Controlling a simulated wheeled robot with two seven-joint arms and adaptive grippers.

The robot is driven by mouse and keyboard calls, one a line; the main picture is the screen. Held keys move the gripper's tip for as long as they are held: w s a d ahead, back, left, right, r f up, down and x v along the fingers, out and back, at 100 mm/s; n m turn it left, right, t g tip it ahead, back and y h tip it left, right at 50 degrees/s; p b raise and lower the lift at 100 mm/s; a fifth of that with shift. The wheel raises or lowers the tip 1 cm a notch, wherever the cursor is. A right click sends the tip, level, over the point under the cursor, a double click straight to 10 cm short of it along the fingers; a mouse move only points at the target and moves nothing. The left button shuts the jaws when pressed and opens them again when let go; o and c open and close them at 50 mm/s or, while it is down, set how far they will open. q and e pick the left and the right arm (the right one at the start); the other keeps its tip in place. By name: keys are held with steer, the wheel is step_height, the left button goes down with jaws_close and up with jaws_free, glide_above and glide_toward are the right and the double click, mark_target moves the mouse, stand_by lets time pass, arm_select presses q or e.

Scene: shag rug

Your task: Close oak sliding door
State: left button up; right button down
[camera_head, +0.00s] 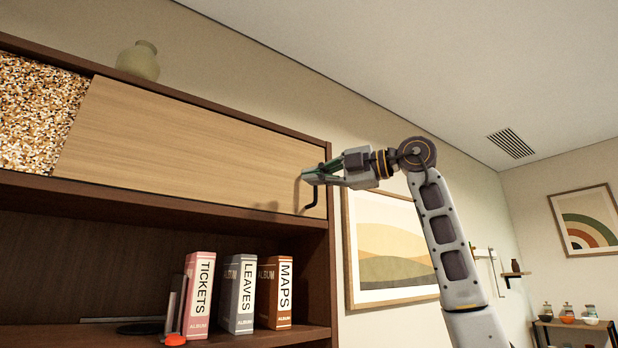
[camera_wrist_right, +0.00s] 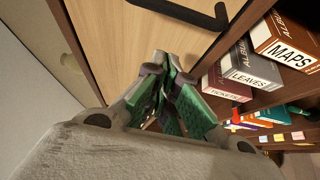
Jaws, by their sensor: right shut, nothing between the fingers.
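The oak sliding door (camera_head: 190,150) is a pale wood panel in the top compartment of the dark shelf unit. It covers the middle and right of that compartment, and the left end stands uncovered. A black bar handle (camera_head: 312,198) is at the door's right end; it also shows at the top of the right wrist view (camera_wrist_right: 190,12). My right gripper (camera_head: 308,178) is at the handle in the head view, its fingers shut with nothing between them. In the right wrist view its green-padded fingers (camera_wrist_right: 165,95) are together in front of the door. Whether they touch the handle is unclear. My left gripper is out of view.
Speckled material (camera_head: 35,112) shows in the uncovered left part. A vase (camera_head: 139,62) stands on top of the unit. Albums labelled TICKETS (camera_head: 200,295), LEAVES (camera_head: 238,293) and MAPS (camera_head: 275,291) stand on the shelf below. A framed picture (camera_head: 390,245) hangs right of the unit.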

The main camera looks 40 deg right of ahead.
steer(key=b+v, duration=0.1)
steer(key=v, duration=0.6)
steer(key=shift+s, duration=0.5)
steer(key=shift+a+r, duration=0.1)
steer(key=shift+r, duration=0.05)
